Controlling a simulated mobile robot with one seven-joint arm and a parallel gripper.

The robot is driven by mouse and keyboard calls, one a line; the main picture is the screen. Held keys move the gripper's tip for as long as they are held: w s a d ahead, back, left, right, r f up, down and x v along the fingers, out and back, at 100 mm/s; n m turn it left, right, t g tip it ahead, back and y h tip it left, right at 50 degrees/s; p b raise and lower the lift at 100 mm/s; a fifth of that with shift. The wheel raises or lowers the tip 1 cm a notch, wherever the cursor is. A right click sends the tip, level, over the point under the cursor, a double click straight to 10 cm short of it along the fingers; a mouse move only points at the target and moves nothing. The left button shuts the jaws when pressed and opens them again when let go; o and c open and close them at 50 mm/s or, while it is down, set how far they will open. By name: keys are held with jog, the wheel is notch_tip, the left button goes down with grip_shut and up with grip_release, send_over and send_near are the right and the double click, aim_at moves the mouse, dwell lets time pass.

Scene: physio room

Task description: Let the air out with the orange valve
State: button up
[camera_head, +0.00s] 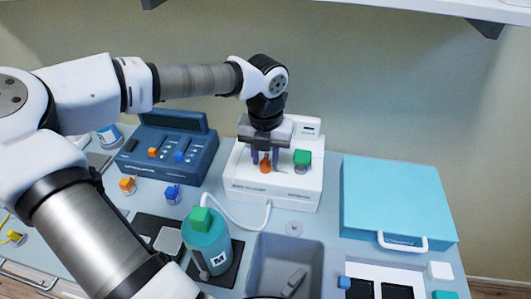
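The orange valve (265,167) is a small orange knob on the front of the white machine (250,192). My gripper (265,158) points down over the machine, with its two dark fingers apart. The orange valve shows between and slightly below the fingertips, and I see no clear contact. A green knob (302,157) sits on the machine just right of the gripper. A pale hose (232,218) runs from the machine's front toward a teal cylinder (207,248) with a green top and a letter M.
A dark blue device (200,143) with small orange and blue knobs stands at left. Loose orange (127,184) and blue (172,194) pieces lie before it. A light blue case (397,195) stands at right. A grey bin (256,270) is in front. A shelf (440,8) hangs above.

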jog(key=c, duration=0.6)
jog(key=shift+c, duration=0.2)
